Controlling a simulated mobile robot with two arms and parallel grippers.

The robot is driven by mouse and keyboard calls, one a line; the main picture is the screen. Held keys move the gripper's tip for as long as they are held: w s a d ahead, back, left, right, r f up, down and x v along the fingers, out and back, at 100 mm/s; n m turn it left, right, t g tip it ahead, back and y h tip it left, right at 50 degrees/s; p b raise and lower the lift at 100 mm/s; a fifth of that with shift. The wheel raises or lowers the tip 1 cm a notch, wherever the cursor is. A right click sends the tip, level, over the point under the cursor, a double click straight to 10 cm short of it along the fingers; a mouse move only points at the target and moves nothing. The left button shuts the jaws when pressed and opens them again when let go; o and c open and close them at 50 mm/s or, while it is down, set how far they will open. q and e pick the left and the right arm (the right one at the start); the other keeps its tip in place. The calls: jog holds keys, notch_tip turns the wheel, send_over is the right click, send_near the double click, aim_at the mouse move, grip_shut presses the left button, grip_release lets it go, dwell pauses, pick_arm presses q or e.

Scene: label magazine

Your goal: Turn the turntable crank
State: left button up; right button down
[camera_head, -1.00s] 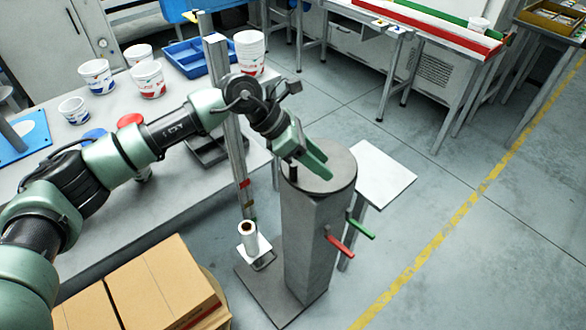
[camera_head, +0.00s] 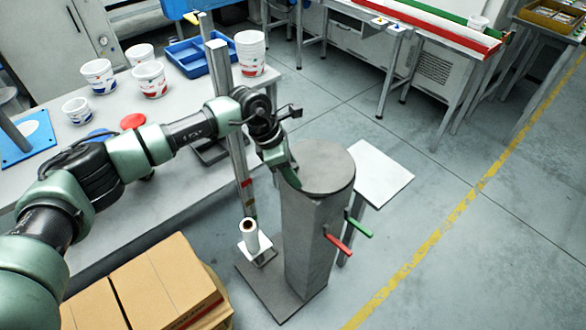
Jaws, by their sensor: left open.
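The grey turntable (camera_head: 325,170) is a round disc on top of a tall square column (camera_head: 308,245). Two small handles stick out of the column's right side below the disc: a red one (camera_head: 339,244) in front and a green one (camera_head: 360,227) behind it. My left gripper (camera_head: 291,177) is at the left edge of the disc, pointing down, open and apart from both handles. Its fingers show nearly edge-on, and I cannot tell whether they touch the disc. My right gripper is not in view.
A white side table (camera_head: 378,175) stands right behind the column. A post (camera_head: 232,130) and a white roll (camera_head: 249,232) are on its left. Cardboard boxes (camera_head: 165,285) are at the front left. A workbench (camera_head: 190,185) with cups lies left. The floor to the right is free.

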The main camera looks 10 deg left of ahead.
pick_arm(q)
jog(key=shift+c, duration=0.2)
grip_shut()
dwell(1.2)
